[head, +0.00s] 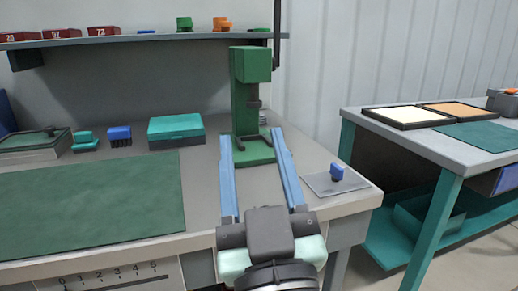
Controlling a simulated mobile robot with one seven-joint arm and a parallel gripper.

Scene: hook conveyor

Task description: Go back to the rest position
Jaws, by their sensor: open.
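My gripper (252,138) is in the middle of the head view, over the front right of the grey workbench (200,205). Its two long blue fingers are spread wide apart and point away from me. Nothing is held between them. The green press-like stand (250,65) rises beyond the fingers, its base showing between them. Whether the fingers touch the stand cannot be told from this view.
A blue block (337,172) sits on a grey plate (322,186) right of my gripper. A green mat (90,208) covers the bench's left. A teal box (176,129) stands behind it. A shelf (150,39) hangs above. Another table (400,134) stands right, across a gap.

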